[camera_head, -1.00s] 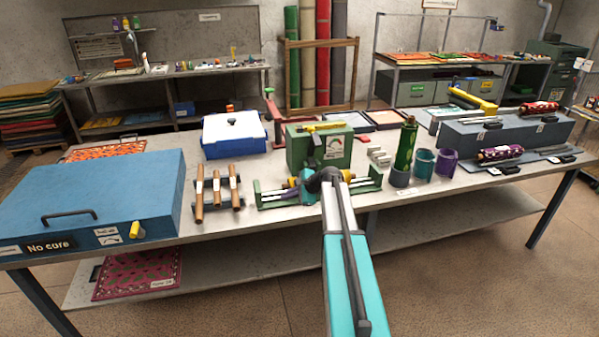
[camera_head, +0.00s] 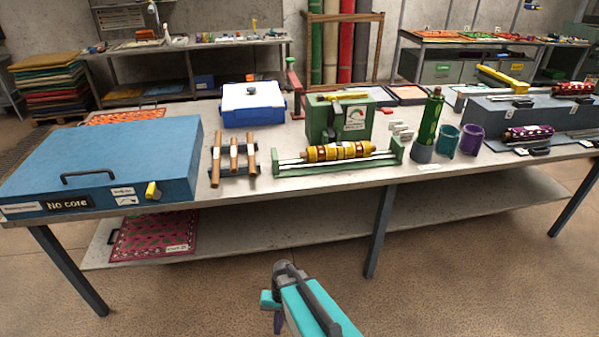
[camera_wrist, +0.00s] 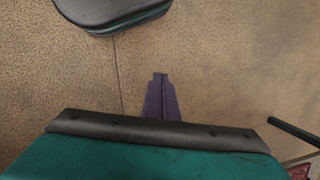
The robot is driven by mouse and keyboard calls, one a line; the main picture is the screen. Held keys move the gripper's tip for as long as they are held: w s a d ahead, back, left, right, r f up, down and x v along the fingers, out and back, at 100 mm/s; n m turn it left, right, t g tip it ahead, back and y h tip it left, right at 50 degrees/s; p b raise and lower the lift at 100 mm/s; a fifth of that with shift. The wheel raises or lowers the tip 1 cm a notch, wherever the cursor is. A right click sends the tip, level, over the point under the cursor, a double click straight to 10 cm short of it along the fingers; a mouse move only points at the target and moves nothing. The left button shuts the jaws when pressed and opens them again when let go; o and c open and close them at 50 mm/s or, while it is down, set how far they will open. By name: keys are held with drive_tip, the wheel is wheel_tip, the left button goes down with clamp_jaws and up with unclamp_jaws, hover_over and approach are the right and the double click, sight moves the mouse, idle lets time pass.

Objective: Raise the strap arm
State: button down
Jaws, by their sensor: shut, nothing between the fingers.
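My gripper (camera_head: 277,322) hangs low in front of the table, pointing down at the floor, well away from everything on the tabletop. The wrist view shows its purple fingers (camera_wrist: 160,97) together and empty over brown floor. A green box with a dial (camera_head: 338,118) has a yellow bar (camera_head: 345,97) lying about level along its top. A yellow and red banded roll (camera_head: 338,152) lies in the green-ended roller stand in front of it. Another yellow bar (camera_head: 503,76) slopes over the grey unit at the right. I cannot tell which yellow bar is the strap arm.
A blue case (camera_head: 100,165) and a rack of brown rods (camera_head: 233,158) stand left on the table (camera_head: 300,190). A green bottle (camera_head: 432,117) and cups are to the right. A shelf lies below the tabletop. The floor in front is clear.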

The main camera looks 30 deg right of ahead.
drive_tip(key=s+a+f+n+g+h+b, duration=0.1)
drive_tip(key=s+f+n+g, duration=0.1)
drive_tip(key=s, duration=0.7)
drive_tip(key=s+a+f+n+g+h+b, duration=0.1)
drive_tip(key=s+f+n, duration=0.2)
drive_tip(key=s, duration=0.7)
wheel_tip(320, 180, down, 2)
drive_tip(key=shift+s+a+f+n+g+b, duration=0.1)
drive_tip(key=shift+s+a+n+g+b, duration=0.1)
drive_tip(key=shift+n+g+b, duration=0.15)
